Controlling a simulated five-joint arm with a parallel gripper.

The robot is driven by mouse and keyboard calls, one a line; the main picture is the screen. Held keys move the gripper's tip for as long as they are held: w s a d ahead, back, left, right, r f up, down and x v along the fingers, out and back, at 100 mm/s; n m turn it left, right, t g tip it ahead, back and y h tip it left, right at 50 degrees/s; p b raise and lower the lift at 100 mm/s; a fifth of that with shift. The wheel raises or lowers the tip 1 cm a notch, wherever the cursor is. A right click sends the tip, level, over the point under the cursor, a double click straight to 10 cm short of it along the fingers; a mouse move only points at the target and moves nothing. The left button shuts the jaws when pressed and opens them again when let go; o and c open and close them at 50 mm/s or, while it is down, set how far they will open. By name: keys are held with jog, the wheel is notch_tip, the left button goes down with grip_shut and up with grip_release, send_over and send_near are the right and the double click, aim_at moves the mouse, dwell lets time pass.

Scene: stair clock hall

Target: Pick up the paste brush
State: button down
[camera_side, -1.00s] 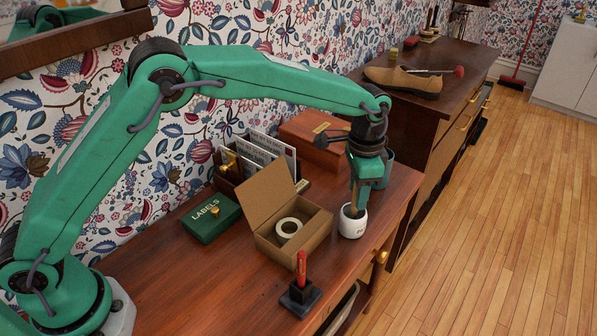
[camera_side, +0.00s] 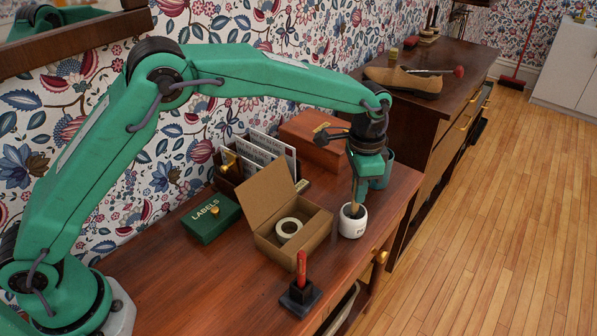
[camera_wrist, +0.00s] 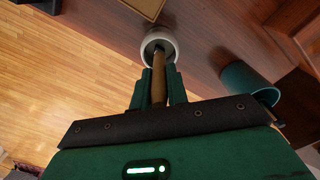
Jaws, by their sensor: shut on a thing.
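The paste brush (camera_side: 355,203) is a thin wooden handle standing in a small white pot (camera_side: 352,222) near the desk's front right edge. My gripper (camera_side: 357,190) points down above the pot, shut on the upper part of the handle. In the wrist view the brush handle (camera_wrist: 160,76) lies between the two green fingers of my gripper (camera_wrist: 153,86), and its far end goes into the white pot (camera_wrist: 158,39). The bristles are not visible.
An open cardboard box (camera_side: 298,246) holding a tape roll (camera_side: 288,228) stands just left of the pot. A teal cup (camera_wrist: 248,84) is close behind the gripper. A wooden box (camera_side: 315,142), green labels box (camera_side: 211,218) and red-handled stamp (camera_side: 301,284) also stand on the desk.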

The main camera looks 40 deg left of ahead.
notch_tip(320, 180, up, 4)
jog(key=shift+s+d+f, duration=0.1)
jog(key=s+d+r, duration=0.6)
jog(key=s, duration=0.3)
jog(key=shift+s+d+r, duration=0.15)
jog(key=shift+s+r, duration=0.15)
jog(key=shift+r, duration=0.05)
jog(key=w+a+f, duration=0.1)
jog(key=w+a, duration=0.1)
jog(key=w, duration=0.1)
jog(key=w+a+f, duration=0.1)
jog(key=w+a, duration=0.1)
jog(key=w, duration=0.1)
jog(key=w+a+f, duration=0.2)
jog(key=w, duration=0.1)
jog(key=shift+w+a, duration=0.25)
jog(key=shift+w, duration=0.15)
jog(key=shift+f, duration=0.15)
jog(key=shift+f, duration=2.9)
jog(key=shift+f, duration=0.55)
jog(key=shift+r, duration=0.2)
